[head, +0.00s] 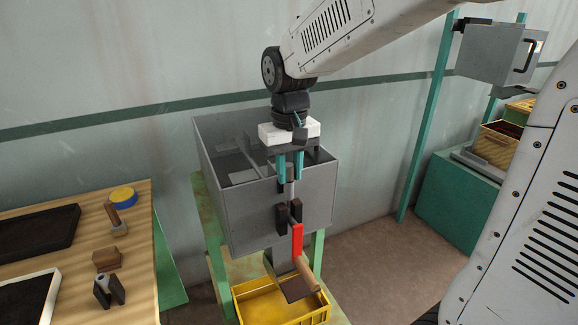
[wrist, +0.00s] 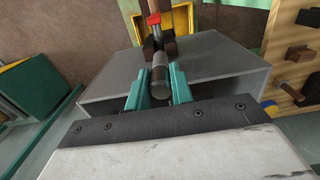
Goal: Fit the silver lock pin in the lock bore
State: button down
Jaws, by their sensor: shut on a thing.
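My gripper (head: 290,165) hangs over the front wall of a grey metal box, its teal fingers pointing down. It is shut on the silver lock pin (head: 290,187), whose lower part shows below the fingertips. In the wrist view the pin (wrist: 160,76) lies between the two teal fingers (wrist: 159,88). Dark blocks (head: 281,216) stick out of the box front just below the pin, beside a red bar (head: 297,242). The lock bore itself cannot be made out. I cannot tell whether the pin's far end touches the blocks.
The grey box (head: 250,210) stands on a green frame, open at the top. A yellow crate (head: 255,308) sits beneath it. A wooden table (head: 140,240) at left holds trays and several small parts. A green cabinet (head: 455,205) stands at right.

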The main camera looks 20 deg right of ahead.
jog(key=shift+f, duration=0.25)
jog(key=c, duration=1.1)
grip_release()
jog(key=shift+c, duration=0.2)
jog(key=shift+r, duration=0.1)
notch_tip(320, 180, up, 8)
jog(key=shift+f, duration=0.15)
jog(key=shift+s+f, duration=0.15)
jog(key=shift+f, duration=0.1)
jog(key=s+d+f, duration=0.1)
jog(key=s+f, duration=0.1)
jog(key=s, duration=0.8)
jog(key=s+d+f+t, duration=0.1)
jog(key=s+d+f, duration=0.1)
jog(key=s, duration=0.9)
jog(key=shift+s+f, duration=0.2)
jog(key=shift+f, duration=0.15)
